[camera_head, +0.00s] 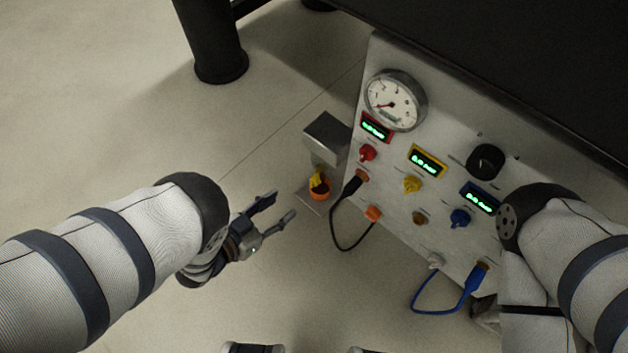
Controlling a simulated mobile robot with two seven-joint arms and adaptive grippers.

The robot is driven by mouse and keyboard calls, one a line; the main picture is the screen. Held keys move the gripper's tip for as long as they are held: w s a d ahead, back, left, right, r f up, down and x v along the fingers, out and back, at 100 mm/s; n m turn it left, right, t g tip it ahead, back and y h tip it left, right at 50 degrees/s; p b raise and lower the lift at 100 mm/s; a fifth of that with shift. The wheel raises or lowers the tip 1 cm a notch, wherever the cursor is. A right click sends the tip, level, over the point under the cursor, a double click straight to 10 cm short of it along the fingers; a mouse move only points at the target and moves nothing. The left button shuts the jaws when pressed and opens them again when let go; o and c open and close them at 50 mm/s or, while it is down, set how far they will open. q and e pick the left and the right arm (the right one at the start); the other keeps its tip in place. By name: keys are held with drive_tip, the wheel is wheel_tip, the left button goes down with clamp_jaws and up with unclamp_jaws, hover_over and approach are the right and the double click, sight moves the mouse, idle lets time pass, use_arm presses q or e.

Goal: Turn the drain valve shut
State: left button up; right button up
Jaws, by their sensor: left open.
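An instrument panel (395,213) stands tilted in the picture under a dark bench top. It carries a red knob (367,153), a yellow knob (412,184), a blue knob (460,217) and a black dial (485,161). At its left side a grey bracket (327,134) has an orange and yellow fitting (320,187) below it. The labels are too small to read, so I cannot tell for certain which part is the drain valve. My left gripper (280,206) is open and empty, left of the fitting and apart from it. My right gripper is mostly hidden beside the panel's lower right.
A round gauge (394,100) and several lit displays sit on the panel. A black cable (337,237) and a blue cable (440,310) loop out from it. The bench top (520,60) overhangs above, with a black leg (213,45) at upper left. The floor at left is clear.

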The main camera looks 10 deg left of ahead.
sight(311, 186)
use_arm(q)
drive_tip(key=b+x, duration=0.5)
drive_tip(key=x, duration=0.5)
drive_tip(key=shift+w+d+f, duration=0.2)
drive_tip(key=shift+w+f, duration=0.05)
drive_tip(key=shift+f, duration=0.05)
drive_tip(key=shift+w+d, duration=0.25)
drive_tip(key=shift+w, duration=0.2)
clamp_jaws()
use_arm(e)
drive_tip(key=shift+g, duration=0.6)
drive_tip(key=s+f, duration=0.2)
drive_tip(key=f, duration=0.1)
drive_tip(key=shift+s+f, duration=0.1)
drive_tip(key=shift+f, duration=0.2)
